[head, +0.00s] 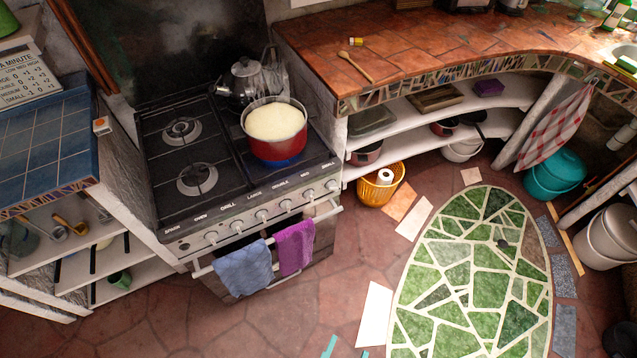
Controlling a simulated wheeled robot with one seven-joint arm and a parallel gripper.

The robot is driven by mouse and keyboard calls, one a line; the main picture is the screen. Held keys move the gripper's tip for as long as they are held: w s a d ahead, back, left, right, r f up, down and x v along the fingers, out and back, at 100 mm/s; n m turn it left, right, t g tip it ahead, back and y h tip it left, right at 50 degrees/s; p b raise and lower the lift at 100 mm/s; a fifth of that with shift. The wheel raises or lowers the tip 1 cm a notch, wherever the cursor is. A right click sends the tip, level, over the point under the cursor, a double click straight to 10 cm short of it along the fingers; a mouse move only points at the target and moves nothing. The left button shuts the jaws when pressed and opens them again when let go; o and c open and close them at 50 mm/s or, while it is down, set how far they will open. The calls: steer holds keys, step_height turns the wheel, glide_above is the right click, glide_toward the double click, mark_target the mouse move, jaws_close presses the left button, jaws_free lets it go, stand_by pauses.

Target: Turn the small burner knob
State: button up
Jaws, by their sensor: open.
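The stove (224,180) stands at left centre in the head view, with a row of several pale round knobs along its front panel, from the leftmost knob (210,238) to the rightmost knob (331,185). Small white labels run along the top edge above them. Two left burners (197,179) are bare. My gripper is not in view.
A metal kettle (246,82) stands behind the pot. Blue (243,268) and purple (295,247) towels hang on the oven rail below the knobs. A blue-tiled counter (45,150) with a printed sign (27,80) is left. The floor before the stove is mostly clear.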

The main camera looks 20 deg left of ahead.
steer(key=w+a+f+m+g, duration=0.1)
steer(key=w+f+m, duration=0.35)
steer(key=f, duration=0.35)
steer(key=w+f+m+g, duration=0.25)
steer(key=f+m, duration=0.25)
steer(key=f, duration=0.3)
steer(key=m+y, duration=1.4)
steer(key=m, duration=0.2)
glide_toward(332, 187)
steer(key=shift+n+g, duration=0.25)
steer(key=shift+g, duration=0.1)
steer(key=x, duration=0.8)
steer(key=shift+w+d+f, duration=0.25)
steer(key=shift+f, duration=0.15)
steer(key=c, duration=1)
